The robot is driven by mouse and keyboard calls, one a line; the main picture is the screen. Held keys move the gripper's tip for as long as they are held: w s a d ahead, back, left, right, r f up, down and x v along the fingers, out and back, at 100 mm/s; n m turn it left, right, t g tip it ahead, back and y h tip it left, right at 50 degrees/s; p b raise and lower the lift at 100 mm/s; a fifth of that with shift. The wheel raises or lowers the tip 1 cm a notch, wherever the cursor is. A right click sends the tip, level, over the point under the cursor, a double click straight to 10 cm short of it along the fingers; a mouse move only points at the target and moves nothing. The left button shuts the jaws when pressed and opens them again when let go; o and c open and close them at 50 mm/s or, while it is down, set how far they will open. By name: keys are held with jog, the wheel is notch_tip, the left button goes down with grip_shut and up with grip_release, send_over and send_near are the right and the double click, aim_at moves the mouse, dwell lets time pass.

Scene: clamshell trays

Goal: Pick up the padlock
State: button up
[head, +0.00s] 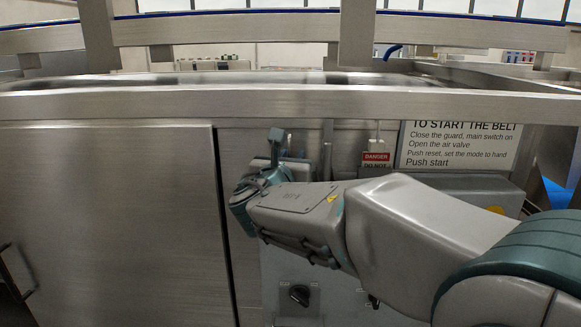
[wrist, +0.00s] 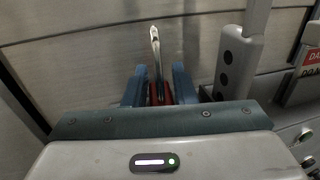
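The padlock (wrist: 168,94) has a red body and a long silver shackle (wrist: 155,48). In the wrist view its body sits between the two blue fingers of my gripper (wrist: 160,88), with red against both inner faces. The shackle points away past the fingertips, in front of a metal panel. I cannot tell whether the shackle passes through anything. In the head view my gripper (head: 270,160) is at the machine front below the steel rail, and the padlock is hidden there.
A grey box with dark holes (wrist: 237,62) stands close right of my gripper. A steel door (head: 110,220) fills the left. A black knob (head: 299,294) is below.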

aim_at(291, 141)
grip_shut()
jog(key=shift+r, duration=0.6)
notch_tip(291, 141, up, 2)
jog(key=shift+r, duration=0.25)
jog(key=b+v, duration=0.3)
jog(key=v, duration=1.5)
